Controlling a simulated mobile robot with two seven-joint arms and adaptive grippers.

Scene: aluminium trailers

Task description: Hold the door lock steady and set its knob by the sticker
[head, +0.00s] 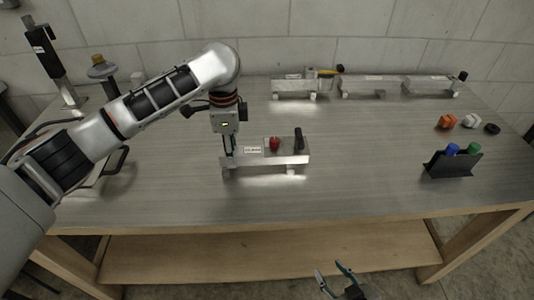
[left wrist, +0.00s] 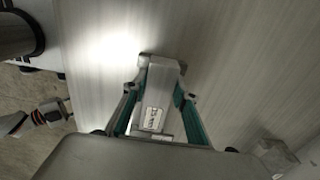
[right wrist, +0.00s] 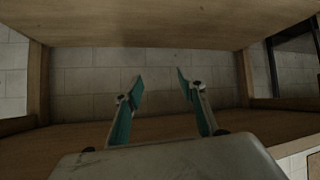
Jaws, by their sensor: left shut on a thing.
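The door lock (head: 292,160) is a silvery metal block raised on small feet near the table's middle. It carries a red knob (head: 275,143), a black upright handle (head: 298,139) at its right end and a white sticker (head: 252,150) left of the knob. The sticker's print is too small to read surely. My left gripper (head: 229,153) points down and is shut on the lock's left end. The left wrist view shows its teal fingers on both sides of the metal body (left wrist: 162,77), beside a sticker (left wrist: 153,118). My right gripper (head: 336,270) is open and empty, low in front of the table.
More metal assemblies (head: 370,88) stand along the back edge, one with a yellow-handled tool (head: 330,71). At right are an orange part (head: 446,121), a white part (head: 472,121), a black part (head: 492,128) and a black holder (head: 453,165) with blue and green pieces. The table front is clear.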

